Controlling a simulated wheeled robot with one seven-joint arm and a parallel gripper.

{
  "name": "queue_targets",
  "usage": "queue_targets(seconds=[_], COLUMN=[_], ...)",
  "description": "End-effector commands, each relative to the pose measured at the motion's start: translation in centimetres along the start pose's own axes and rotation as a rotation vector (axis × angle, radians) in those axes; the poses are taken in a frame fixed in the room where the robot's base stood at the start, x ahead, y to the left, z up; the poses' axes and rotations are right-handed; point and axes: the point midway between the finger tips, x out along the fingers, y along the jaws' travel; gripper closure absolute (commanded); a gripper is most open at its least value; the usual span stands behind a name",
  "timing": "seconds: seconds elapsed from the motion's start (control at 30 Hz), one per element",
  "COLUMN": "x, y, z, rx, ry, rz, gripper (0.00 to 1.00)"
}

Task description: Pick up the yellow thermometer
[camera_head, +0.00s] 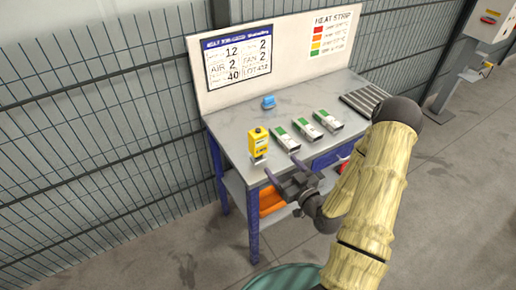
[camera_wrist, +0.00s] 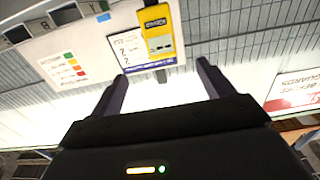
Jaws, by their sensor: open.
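The yellow thermometer (camera_head: 258,142) stands upright at the near left part of the grey table in the head view. In the wrist view the thermometer (camera_wrist: 158,30) shows at the top, centred a little above the gap between the fingers. My gripper (camera_head: 283,168) is at the table's front edge, just in front of the thermometer and slightly to its right. Its two dark fingers are spread apart with nothing between them, as the wrist view of my gripper (camera_wrist: 161,72) also shows. The fingers look apart from the thermometer.
Several white-and-green devices (camera_head: 306,127) lie to the right of the thermometer on the table (camera_head: 232,124). A small blue object (camera_head: 268,102) sits behind, before the upright board (camera_head: 290,45). A slatted rack (camera_head: 362,99) is at the right. Bare tabletop lies left of the thermometer.

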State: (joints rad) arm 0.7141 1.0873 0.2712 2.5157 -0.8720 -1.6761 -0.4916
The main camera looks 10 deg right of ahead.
Motion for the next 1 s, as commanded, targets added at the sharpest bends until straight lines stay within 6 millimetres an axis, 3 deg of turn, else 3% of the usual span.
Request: queue_targets(seconds=[1.0], x=[2.1], y=[0.2], z=[0.5], rx=[-0.005], ry=[-0.001], rz=[-0.002], gripper=[0.2])
